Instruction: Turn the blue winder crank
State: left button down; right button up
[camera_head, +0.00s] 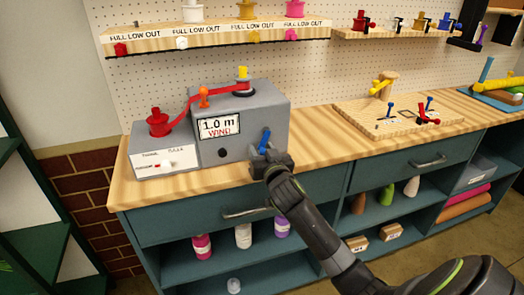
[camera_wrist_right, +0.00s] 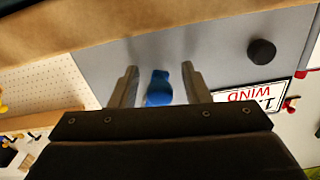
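The grey winder box (camera_head: 225,120) stands on the wooden counter, with a display reading "1.0 m WIND" (camera_head: 220,126). Its blue crank (camera_head: 265,140) is on the front face at the right. My right gripper (camera_head: 270,158) is at the crank. In the right wrist view the blue crank (camera_wrist_right: 159,88) lies between the two open fingers (camera_wrist_right: 160,85), with a gap visible on each side. My left gripper is not in view.
A white panel with a small red switch (camera_head: 165,164) is left of the winder. A wooden board with small levers (camera_head: 400,117) is at the right on the counter. Shelves with spools hang above.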

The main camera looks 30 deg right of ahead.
jog(key=b+v, duration=0.1)
jog(key=v, duration=1.6)
jog(key=shift+s+a, duration=0.15)
notch_tip(320, 180, down, 18)
jog(key=w+d+n+g, duration=0.1)
jog(key=w+d+g, duration=0.1)
jog(key=g, duration=0.2)
jog(key=s+f+n+g+y+p, duration=0.15)
jog(key=s+f, duration=0.25)
jog(key=f, duration=0.6)
jog(key=s+f+g+p, duration=0.1)
jog(key=s+f+g, duration=0.2)
jog(key=f, duration=0.6)
jog(key=s+a+f+g, duration=0.1)
jog(key=s+f+g, duration=0.4)
jog(key=s+f, duration=1.1)
jog(key=s+a+f+g, duration=0.1)
jog(key=s+f, duration=0.1)
jog(key=s, duration=0.6)
jog(key=s+a+f+g+y+p, duration=0.1)
jog(key=s+f+g, duration=0.1)
jog(key=s, duration=0.7)
jog(key=shift+s+a+f+n, duration=0.25)
jog(key=shift+a+f+n, duration=0.2)
jog(key=shift+f, duration=0.15)
